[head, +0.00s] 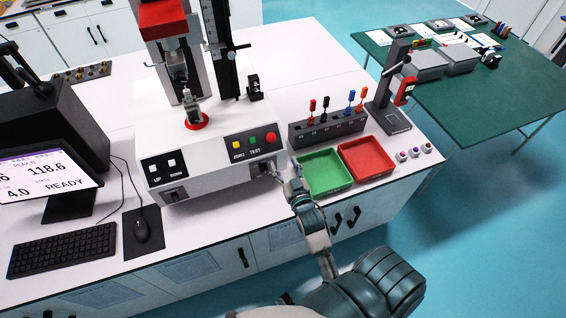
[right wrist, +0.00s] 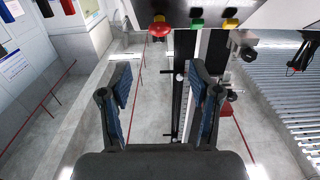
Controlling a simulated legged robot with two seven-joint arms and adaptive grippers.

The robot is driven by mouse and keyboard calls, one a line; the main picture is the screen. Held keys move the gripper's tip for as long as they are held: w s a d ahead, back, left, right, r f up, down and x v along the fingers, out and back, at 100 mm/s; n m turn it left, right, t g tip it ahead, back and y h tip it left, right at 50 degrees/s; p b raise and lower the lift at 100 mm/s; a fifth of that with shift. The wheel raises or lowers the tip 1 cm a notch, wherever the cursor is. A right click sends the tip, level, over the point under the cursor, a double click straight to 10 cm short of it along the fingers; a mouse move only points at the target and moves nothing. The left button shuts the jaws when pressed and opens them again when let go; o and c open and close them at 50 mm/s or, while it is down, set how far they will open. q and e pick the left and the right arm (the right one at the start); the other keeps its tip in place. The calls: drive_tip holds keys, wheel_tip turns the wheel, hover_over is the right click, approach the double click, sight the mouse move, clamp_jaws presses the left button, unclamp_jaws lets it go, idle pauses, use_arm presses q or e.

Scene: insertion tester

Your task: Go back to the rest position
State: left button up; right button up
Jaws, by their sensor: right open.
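My right gripper (head: 283,178) is in front of the white tester base (head: 215,150), near its right front corner and left of the green tray (head: 324,172). In the right wrist view, my right gripper (right wrist: 163,88) has its two fingers wide apart with nothing between them. A red button (head: 270,137), a green button (head: 253,142) and a yellow button (head: 237,146) sit on the tester's front panel. The red button also shows beyond the fingers in the right wrist view (right wrist: 159,28). My left gripper is in neither view.
The red tray (head: 366,158) is right of the green one. Behind them stands a dark rack (head: 327,128) with colored-handled tools. A monitor (head: 45,177), keyboard (head: 62,250) and mouse (head: 141,230) are at the left. A green table (head: 480,95) stands at the back right.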

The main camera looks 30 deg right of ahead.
idle(0.3)
drive_tip(key=s+a+f+n+g+y, duration=0.1)
drive_tip(key=s+a+f+g+y, duration=0.1)
drive_tip(key=s+a+f+g, duration=0.3)
drive_tip(key=s+a+f+n+g+y, duration=0.2)
drive_tip(key=s+f, duration=0.2)
drive_tip(key=f, duration=0.3)
drive_tip(key=s+a+f+n+g, duration=0.1)
drive_tip(key=s+a+f+g, duration=0.2)
drive_tip(key=s, duration=0.4)
drive_tip(key=s+a+f+n+g, duration=0.1)
drive_tip(key=s+a+f+g, duration=0.2)
drive_tip(key=s, duration=0.5)
wheel_tip(320, 180, down, 25)
drive_tip(key=d+g, duration=0.1)
drive_tip(key=g, duration=0.1)
drive_tip(key=s+d+f, duration=0.1)
drive_tip(key=s+f, duration=0.7)
drive_tip(key=s, duration=0.1)
drive_tip(key=s+d+f+g, duration=0.1)
drive_tip(key=s+d+f, duration=0.1)
drive_tip(key=s+f, duration=0.7)
drive_tip(key=shift+s+d+f, duration=0.15)
drive_tip(key=shift+s+d, duration=0.1)
drive_tip(key=shift+s, duration=0.1)
